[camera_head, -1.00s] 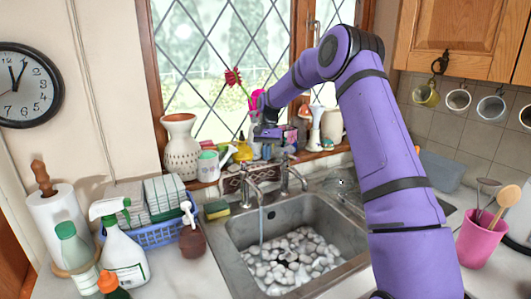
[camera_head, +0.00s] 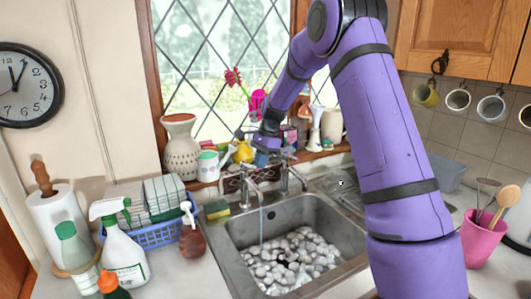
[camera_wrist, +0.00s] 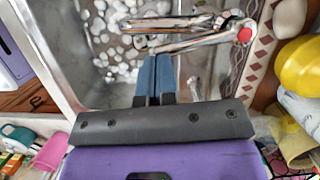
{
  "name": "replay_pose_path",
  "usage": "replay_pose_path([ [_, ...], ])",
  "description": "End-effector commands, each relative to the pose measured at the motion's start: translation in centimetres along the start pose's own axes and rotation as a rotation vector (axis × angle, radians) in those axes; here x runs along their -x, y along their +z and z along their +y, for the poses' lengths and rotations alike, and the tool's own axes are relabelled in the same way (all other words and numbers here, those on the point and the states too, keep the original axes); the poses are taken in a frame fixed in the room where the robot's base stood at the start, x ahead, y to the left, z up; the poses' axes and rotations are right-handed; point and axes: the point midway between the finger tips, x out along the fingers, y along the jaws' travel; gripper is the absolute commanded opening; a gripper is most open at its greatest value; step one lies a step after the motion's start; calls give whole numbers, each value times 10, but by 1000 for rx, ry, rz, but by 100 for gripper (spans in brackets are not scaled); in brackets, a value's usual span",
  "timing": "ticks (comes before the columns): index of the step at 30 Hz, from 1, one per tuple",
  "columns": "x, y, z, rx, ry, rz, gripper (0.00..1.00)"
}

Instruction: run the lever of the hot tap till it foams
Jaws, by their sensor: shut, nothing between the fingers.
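Two chrome taps stand behind the sink (camera_head: 232,262). A thin stream of water falls from the left tap (camera_head: 246,184) into the basin, where pale round lumps (camera_head: 292,262) lie; I cannot tell whether they are suds or stones. In the wrist view, a chrome tap with a red dot (camera_wrist: 244,35) has a bar-like lever (camera_wrist: 195,42) reaching left. My gripper (camera_wrist: 155,58) is shut and empty, its blue-grey fingertips beside the lever's free end; I cannot tell if they touch. In the head view my gripper (camera_head: 264,160) is just above the taps, its fingertips unclear.
The sill behind holds a yellow watering can (camera_head: 243,152), a white mug (camera_head: 208,166), a patterned vase (camera_head: 181,148) and other ornaments close to my gripper. A soap bottle (camera_head: 191,238) and sponge (camera_head: 217,210) stand left of the sink. A pink pot (camera_head: 480,240) is at right.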

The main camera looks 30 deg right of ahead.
Motion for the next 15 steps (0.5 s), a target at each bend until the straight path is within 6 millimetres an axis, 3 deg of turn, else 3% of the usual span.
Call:
replay_pose_path([
  [15,-4,8,2,4,5,-1,0],
])
